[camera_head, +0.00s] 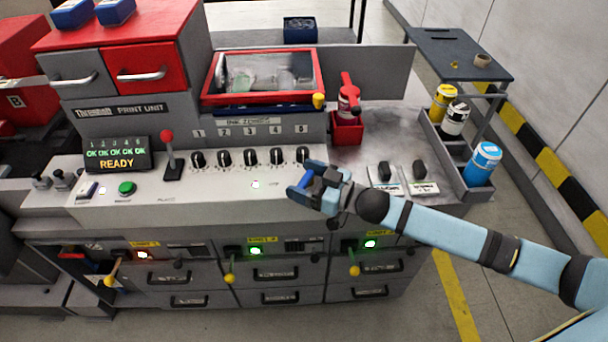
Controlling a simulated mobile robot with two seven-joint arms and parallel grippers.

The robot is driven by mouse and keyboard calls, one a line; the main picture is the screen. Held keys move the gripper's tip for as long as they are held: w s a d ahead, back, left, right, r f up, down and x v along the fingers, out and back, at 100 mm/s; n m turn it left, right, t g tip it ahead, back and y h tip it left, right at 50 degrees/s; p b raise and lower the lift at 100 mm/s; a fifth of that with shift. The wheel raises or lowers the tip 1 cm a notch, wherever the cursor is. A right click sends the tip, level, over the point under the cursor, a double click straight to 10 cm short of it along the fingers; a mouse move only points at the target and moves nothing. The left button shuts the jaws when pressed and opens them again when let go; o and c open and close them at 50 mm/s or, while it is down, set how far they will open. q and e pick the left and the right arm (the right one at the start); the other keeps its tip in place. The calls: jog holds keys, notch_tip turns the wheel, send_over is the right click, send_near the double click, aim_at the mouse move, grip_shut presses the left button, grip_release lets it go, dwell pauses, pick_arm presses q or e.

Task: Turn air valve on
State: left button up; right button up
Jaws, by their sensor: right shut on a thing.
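My right gripper (299,184) reaches in from the right over the front right part of the grey control panel (225,207). It is shut on a small bright blue handle (305,183), which looks like the air valve. Its fingers and wrist hide most of the handle, so its angle cannot be told. My left gripper is not in view.
A row of black knobs (250,158) lies just behind the gripper, and a lever with a red ball (168,136) stands left. A display (116,158) reads READY. Drawers and yellow-knobbed levers are below. Red (348,100), yellow and blue bottles stand right.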

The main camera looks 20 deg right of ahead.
dwell(0.4)
jog(key=o, duration=0.8)
jog(key=shift+s+d+f, duration=0.1)
jog(key=shift+s+d, duration=0.2)
jog(key=b+v, duration=0.3)
jog(key=v, duration=1)
jog(key=shift+r, duration=0.2)
jog(key=shift+w, duration=0.1)
jog(key=s+a+f+m+g+h, duration=0.1)
jog(key=s+a+f+m+h, duration=0.2)
jog(key=s+f, duration=0.3)
jog(key=s+a+f+m+g+h+p, duration=0.1)
jog(key=s+a+f+h, duration=0.3)
jog(key=f, duration=1.1)
jog(key=s+m+h, duration=0.1)
jog(key=s+h, duration=0.1)
jog(key=shift+s+a+m, duration=0.25)
jog(key=shift+s+m, duration=0.15)
